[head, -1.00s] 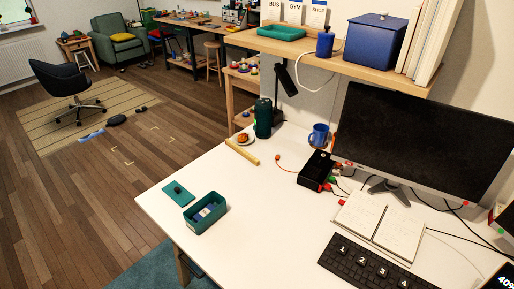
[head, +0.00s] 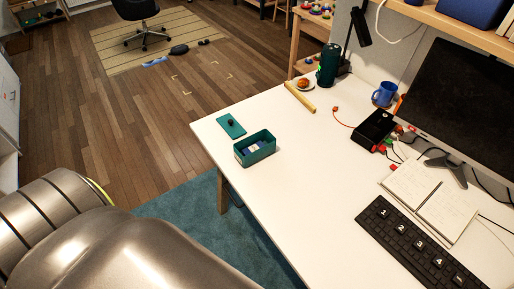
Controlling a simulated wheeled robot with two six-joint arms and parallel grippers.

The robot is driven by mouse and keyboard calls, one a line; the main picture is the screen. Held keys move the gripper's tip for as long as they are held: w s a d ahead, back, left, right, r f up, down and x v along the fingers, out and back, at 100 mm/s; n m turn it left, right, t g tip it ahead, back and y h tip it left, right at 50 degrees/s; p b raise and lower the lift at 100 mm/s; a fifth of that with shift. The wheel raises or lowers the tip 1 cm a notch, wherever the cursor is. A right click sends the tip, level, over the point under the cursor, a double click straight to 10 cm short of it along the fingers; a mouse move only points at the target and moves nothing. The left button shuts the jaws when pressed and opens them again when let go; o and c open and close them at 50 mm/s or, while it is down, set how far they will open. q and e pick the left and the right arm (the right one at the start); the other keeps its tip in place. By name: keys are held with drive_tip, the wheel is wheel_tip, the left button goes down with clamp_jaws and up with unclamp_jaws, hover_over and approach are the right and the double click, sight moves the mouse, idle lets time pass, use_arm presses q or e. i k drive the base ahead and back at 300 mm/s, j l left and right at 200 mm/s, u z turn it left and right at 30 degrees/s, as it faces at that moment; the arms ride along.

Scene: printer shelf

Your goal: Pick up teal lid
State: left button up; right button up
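The teal lid (head: 231,126) lies flat on the white desk near its left edge, with a small dark knob on top. The open teal box (head: 255,148) stands just beside it, to the lower right, with dark blue and whitish contents inside. A large metallic part of my own arm fills the lower left of the head view. Neither gripper's fingers show in the head view. Nothing touches the lid.
On the white desk (head: 302,190) are a wooden bar (head: 299,97), a dark green cylinder (head: 328,65), a blue mug (head: 384,94), a black box (head: 375,130), a keyboard (head: 415,245) and a notebook (head: 430,200). The desk front around the teal box is clear.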

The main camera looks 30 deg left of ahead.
sight(228, 123)
drive_tip(key=j+u, duration=0.35)
drive_tip(key=j, duration=0.25)
drive_tip(key=j+u, duration=0.4)
drive_tip(key=j, duration=0.2)
